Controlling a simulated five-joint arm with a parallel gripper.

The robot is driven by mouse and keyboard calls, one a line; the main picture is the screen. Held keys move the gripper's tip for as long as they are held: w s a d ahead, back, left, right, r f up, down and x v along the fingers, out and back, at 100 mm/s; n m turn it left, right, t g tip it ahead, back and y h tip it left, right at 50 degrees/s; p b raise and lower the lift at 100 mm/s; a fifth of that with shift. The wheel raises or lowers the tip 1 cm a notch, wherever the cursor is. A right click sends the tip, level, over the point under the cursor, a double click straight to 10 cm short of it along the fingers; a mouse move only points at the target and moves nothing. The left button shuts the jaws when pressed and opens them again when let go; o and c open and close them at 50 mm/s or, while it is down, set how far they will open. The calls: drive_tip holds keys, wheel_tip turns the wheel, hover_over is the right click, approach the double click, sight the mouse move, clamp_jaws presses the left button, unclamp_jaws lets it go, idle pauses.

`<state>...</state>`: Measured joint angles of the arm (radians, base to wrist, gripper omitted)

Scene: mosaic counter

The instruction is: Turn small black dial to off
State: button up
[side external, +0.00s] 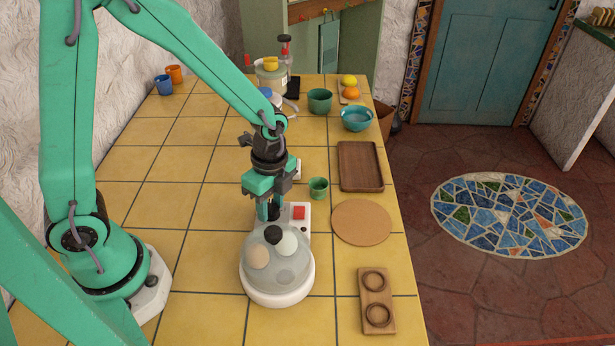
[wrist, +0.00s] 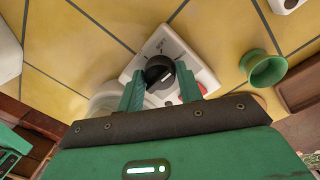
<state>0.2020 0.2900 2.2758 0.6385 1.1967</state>
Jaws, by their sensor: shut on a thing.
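The small black dial (wrist: 159,72) sits on the white control panel (wrist: 190,60) of an egg cooker with a clear lid (side external: 290,262). My gripper (wrist: 160,88) is shut on the dial, with one green finger on each side of it. A white mark shows on the dial's face. Small dark lettering is printed beside the dial, too small to read surely. In the side view my gripper (side external: 268,212) points down at the panel, and the fingers largely hide the dial. A red switch (side external: 299,212) is to the right of the dial.
Two pale egg-like shapes show under the lid, which has a black knob (side external: 273,234). A green cup (side external: 318,188), a wooden tray (side external: 361,166) and a round cork mat (side external: 361,222) lie to the right. A wooden holder (side external: 377,300) lies in front. Tiles to the left are clear.

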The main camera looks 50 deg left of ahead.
drive_tip(key=n, duration=0.5)
drive_tip(key=shift+w+a, duration=0.1)
drive_tip(key=n, duration=0.4)
drive_tip(key=shift+n+t, duration=0.3)
drive_tip(key=n, duration=0.4)
drive_tip(key=shift+n, duration=0.3)
drive_tip(key=n, duration=0.4)
drive_tip(key=shift+a, duration=0.1)
drive_tip(key=shift+t, duration=0.3)
drive_tip(key=o, duration=0.7)
